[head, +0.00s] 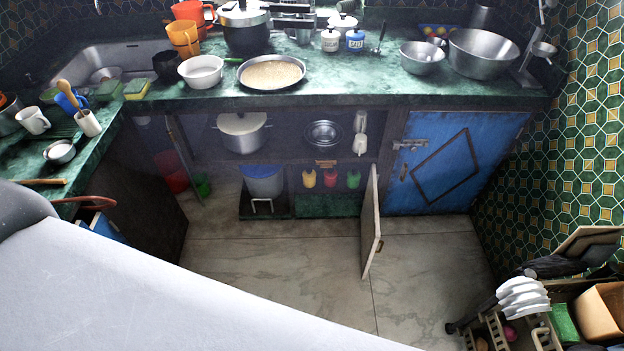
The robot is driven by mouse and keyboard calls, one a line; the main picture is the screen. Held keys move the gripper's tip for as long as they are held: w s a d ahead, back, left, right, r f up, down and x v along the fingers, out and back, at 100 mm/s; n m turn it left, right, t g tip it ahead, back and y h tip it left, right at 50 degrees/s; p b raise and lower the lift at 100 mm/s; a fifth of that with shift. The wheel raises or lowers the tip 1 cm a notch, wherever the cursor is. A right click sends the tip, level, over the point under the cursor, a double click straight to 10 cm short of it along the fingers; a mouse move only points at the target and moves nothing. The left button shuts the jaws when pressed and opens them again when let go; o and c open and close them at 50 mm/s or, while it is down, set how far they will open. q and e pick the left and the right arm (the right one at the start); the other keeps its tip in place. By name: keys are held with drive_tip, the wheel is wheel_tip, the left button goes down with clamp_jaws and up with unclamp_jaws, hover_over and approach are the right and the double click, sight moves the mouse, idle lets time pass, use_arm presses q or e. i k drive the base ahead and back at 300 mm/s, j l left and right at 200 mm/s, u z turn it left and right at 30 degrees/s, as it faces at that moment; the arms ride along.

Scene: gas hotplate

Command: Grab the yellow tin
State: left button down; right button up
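The yellow tin (309,178) is a small yellow container in the open lower cupboard under the counter. It stands at the left of a row with a red one (330,178) and a green one (353,178). A wooden cupboard door (371,222) is swung outward just right of this row. None of my fingertips show. A large pale part of my own body fills the lower left.
A blue bucket (263,181) stands left of the tins, and a lidded pot (242,132) is on the shelf above. A blue door (447,165) is shut at the right. The tiled floor (275,270) before the cupboard is clear. A crowded rack (540,315) stands lower right.

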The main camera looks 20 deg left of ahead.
sight(307, 183)
drive_tip(key=i+j+u, duration=0.2)
drive_tip(key=j, duration=0.2)
drive_tip(key=i+j+u, duration=0.2)
drive_tip(key=j, duration=0.15)
drive_tip(key=i+j+u, duration=0.2)
drive_tip(key=j, duration=0.15)
drive_tip(key=k, duration=0.1)
